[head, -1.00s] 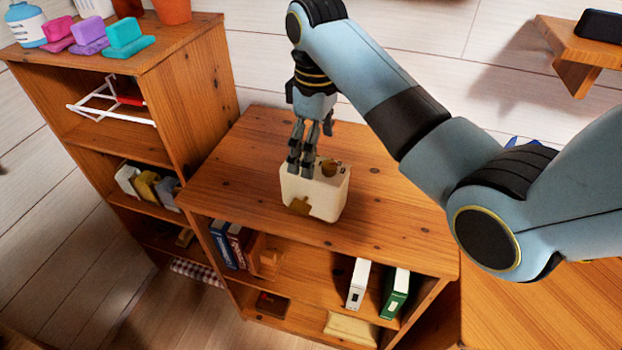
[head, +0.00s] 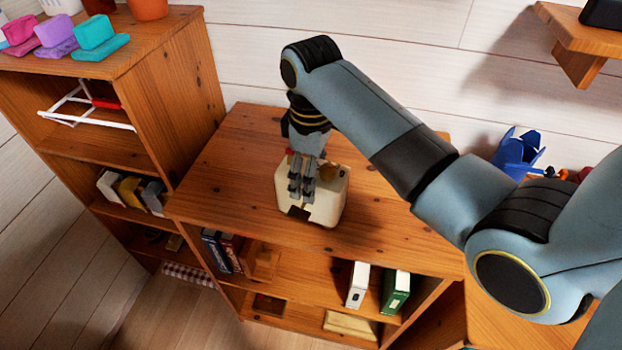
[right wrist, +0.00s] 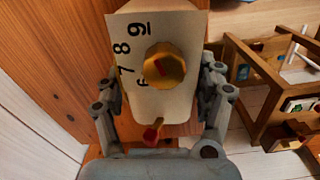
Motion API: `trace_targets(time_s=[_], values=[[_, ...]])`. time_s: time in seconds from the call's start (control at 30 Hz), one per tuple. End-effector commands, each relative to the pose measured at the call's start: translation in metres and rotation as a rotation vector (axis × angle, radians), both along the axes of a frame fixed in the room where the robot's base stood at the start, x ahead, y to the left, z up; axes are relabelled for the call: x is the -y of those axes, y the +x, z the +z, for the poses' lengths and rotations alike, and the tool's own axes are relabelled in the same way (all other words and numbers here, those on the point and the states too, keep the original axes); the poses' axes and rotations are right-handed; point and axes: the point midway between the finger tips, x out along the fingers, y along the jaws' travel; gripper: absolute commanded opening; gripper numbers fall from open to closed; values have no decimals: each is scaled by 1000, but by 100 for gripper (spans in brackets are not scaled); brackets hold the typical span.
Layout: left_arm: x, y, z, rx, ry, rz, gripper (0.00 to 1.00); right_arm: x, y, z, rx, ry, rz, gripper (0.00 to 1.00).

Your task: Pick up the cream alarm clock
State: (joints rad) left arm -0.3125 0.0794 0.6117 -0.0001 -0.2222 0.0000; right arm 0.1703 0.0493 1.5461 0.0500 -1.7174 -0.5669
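The cream alarm clock (head: 327,203) stands on top of the low wooden cabinet (head: 250,130) in the head view. In the right wrist view the clock (right wrist: 165,105) fills the middle, with a gold knob, dark digits and a small red-tipped part. My right gripper (head: 301,190) points down over the clock, and its fingers overlap it in the head view. In the right wrist view the fingers of this gripper (right wrist: 160,100) are spread on either side of the clock, with a narrow gap at the right. Contact at the fingertips is hidden. My left gripper is in neither view.
A taller shelf (head: 165,55) with soaps on top stands at the left. Books (head: 358,284) sit in the cabinet below. A wall shelf (head: 575,40) is at upper right, above a blue object (head: 517,152). The cabinet top around the clock looks clear.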

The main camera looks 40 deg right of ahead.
Motion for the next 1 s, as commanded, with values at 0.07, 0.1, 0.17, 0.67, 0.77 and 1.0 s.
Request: trace_targets(time_s=[0.07,0.1,0.17,0.67,0.77,1.0], values=[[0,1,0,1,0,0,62,0,0,0,1,-1,0,57],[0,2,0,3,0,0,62,0,0,0,1,-1,0,52],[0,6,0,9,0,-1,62,0,0,0,1,-1,0,44],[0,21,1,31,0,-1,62,0,1,1,2,-1,0,10],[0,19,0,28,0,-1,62,1,1,5,3,-1,0,10],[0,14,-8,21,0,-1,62,1,2,35,7,-2,0,10]])
